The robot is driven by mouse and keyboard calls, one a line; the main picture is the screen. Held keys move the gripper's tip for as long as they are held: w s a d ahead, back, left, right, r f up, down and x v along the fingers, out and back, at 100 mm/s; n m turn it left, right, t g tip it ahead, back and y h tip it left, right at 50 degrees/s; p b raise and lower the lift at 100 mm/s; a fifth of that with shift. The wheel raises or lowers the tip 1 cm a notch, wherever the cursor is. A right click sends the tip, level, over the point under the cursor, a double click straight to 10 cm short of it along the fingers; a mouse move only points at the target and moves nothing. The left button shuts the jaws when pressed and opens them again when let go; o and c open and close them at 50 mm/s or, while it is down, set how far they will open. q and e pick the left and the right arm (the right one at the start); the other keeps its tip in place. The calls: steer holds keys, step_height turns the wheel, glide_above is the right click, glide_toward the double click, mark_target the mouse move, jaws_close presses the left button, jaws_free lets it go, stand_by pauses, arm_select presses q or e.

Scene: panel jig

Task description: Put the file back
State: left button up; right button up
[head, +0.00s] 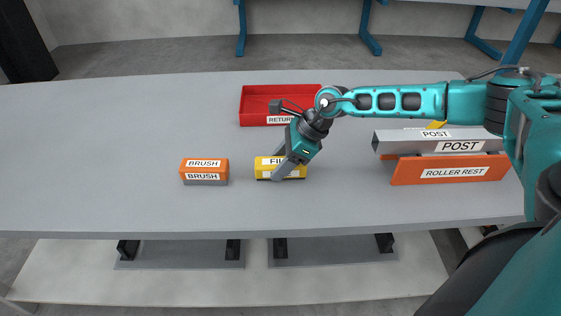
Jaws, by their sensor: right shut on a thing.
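The file (264,172) is a small yellow block with a white label, partly hidden behind my gripper fingers. It is at the middle of the grey table, near the front. My right gripper (285,172) reaches down from the right and is shut on the file. The file appears at table height; I cannot tell whether it touches the surface. A red tray (258,103) labelled RETURN stands behind the gripper, its label partly hidden by my arm. My left gripper is not in view.
An orange and grey brush block (204,172) lies left of the file. At the right, a grey post (405,145) lies on an orange roller rest (450,170), partly behind my arm. The table's (100,150) left side is clear.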

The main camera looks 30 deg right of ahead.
steer(key=shift+f, duration=0.15)
steer(key=o, duration=1.3)
steer(key=shift+r, duration=0.3)
steer(key=v, duration=1.2)
steer(key=shift+f+p, duration=0.1)
steer(key=shift+p, duration=0.2)
steer(key=shift+a, duration=0.1)
